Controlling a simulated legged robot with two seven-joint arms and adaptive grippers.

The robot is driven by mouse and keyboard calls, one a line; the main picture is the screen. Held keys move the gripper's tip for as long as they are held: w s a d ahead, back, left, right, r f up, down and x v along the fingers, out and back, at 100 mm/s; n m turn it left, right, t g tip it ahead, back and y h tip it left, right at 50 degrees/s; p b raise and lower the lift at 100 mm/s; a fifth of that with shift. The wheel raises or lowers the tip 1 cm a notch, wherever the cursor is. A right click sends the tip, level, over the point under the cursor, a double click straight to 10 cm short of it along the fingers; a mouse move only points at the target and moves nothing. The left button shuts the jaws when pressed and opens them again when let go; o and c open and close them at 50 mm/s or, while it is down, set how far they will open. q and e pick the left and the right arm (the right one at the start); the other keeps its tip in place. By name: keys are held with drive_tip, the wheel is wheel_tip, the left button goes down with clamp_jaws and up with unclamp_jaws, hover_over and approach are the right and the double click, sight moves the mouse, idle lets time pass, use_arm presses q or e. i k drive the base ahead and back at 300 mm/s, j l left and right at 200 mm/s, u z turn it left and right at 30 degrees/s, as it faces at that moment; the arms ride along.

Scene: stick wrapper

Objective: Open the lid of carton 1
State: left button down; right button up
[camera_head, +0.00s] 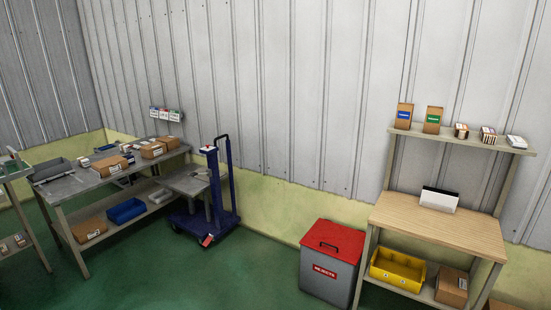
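Several closed brown cartons show, and I cannot tell which is carton 1. One carton (108,166) with a white label lies on the grey workbench (70,186) at the left. Two more sit farther right on that bench, a front carton (152,151) and a rear carton (169,142). Another carton (89,230) is on the bench's lower shelf. A further carton (452,288) stands on the lower shelf of the wooden table (440,222) at the right. The labels are too small to read. Neither of my grippers is in view.
A blue lift trolley (214,190) stands beside the grey bench. A grey bin with a red lid (332,240) stands left of the wooden table. A blue tray (126,210) and yellow tray (398,270) are on lower shelves. The green floor in the middle is clear.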

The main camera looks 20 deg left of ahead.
sight(112, 160)
drive_tip(key=i+j+u, duration=0.25)
drive_tip(key=i+u, duration=0.65)
drive_tip(key=i, duration=0.2)
drive_tip(key=i+u, duration=0.45)
drive_tip(key=i, duration=0.15)
drive_tip(key=i+l+u, duration=0.45)
drive_tip(key=i+j, duration=0.15)
drive_tip(key=i, duration=0.45)
drive_tip(key=i+j+u, duration=0.1)
drive_tip(key=i, duration=0.55)
drive_tip(key=i+j, duration=0.2)
drive_tip(key=i, duration=0.4)
